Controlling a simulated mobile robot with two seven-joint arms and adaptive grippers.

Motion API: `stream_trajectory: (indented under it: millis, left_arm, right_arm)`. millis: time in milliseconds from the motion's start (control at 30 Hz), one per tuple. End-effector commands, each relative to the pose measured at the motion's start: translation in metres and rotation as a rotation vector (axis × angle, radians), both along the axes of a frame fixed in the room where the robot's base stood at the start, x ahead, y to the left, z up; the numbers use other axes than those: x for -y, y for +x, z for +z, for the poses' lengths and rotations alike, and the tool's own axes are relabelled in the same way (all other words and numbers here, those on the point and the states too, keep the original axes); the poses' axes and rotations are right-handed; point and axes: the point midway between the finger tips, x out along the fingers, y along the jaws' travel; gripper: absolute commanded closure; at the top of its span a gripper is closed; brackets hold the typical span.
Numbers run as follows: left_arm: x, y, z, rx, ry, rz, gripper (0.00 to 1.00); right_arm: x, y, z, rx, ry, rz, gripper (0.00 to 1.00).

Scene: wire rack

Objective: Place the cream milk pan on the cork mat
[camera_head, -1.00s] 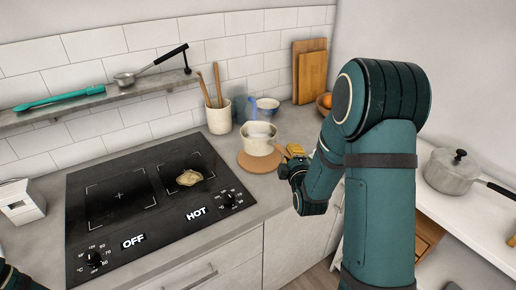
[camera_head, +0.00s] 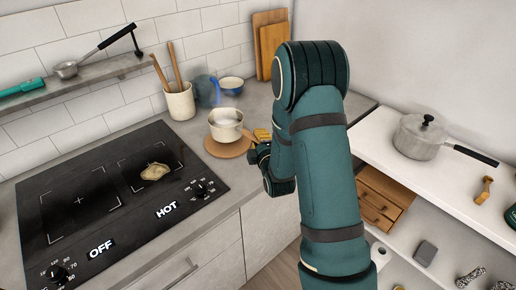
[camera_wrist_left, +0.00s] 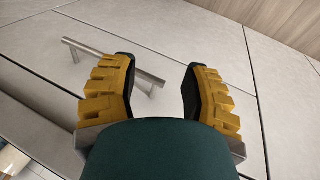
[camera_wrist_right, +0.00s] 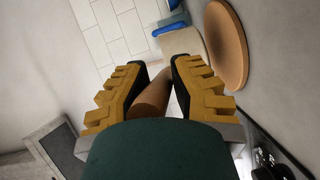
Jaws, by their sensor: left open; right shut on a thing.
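The cream milk pan (camera_head: 226,126) is upright over the round cork mat (camera_head: 226,151), just behind my right gripper (camera_head: 261,146). My right gripper is shut on the pan's brown handle, which shows between the fingers (camera_wrist_right: 152,97) in the right wrist view. There the pan's cream side (camera_wrist_right: 183,42) is beside the mat (camera_wrist_right: 232,50), whose face is largely uncovered. The pan appears slightly above the mat; contact is not clear. My left gripper (camera_wrist_left: 157,88) is open and empty in front of grey cabinet fronts, outside the head view.
The black hob (camera_head: 115,195) lies left of the mat, marked OFF and HOT. A utensil crock (camera_head: 180,102), a blue-handled jug (camera_head: 207,91) and a small bowl (camera_head: 231,86) stand behind the pan. A lidded grey pot (camera_head: 419,138) stands on the white shelf at right.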

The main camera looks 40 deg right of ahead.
Motion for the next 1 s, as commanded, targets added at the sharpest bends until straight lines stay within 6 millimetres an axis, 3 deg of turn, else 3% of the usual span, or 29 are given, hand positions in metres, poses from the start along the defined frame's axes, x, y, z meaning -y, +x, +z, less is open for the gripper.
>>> stream_trajectory:
  millis: [267, 467, 500, 567, 1000]
  left_arm:
    - [0.000, -0.002, -0.006, -0.004, -0.001, -0.004, 0.53]
    - [0.000, -0.002, -0.005, -0.004, -0.001, -0.004, 0.53]
    - [0.000, -0.002, -0.005, -0.004, -0.001, -0.004, 0.53]
    - [0.000, -0.002, -0.005, -0.004, -0.001, -0.004, 0.53]
    - [0.000, -0.002, -0.006, -0.004, -0.001, -0.004, 0.53]
  right_arm:
    - [0.000, 0.000, -0.032, 0.003, 0.000, 0.000, 1.00]
    - [0.000, 0.000, -0.033, 0.005, 0.000, 0.000, 1.00]
    - [0.000, -0.001, -0.035, -0.002, 0.001, 0.000, 0.72]
    - [0.000, -0.001, -0.035, -0.002, 0.001, 0.000, 0.54]
    - [-0.003, -0.008, -0.034, -0.001, 0.000, 0.000, 0.54]
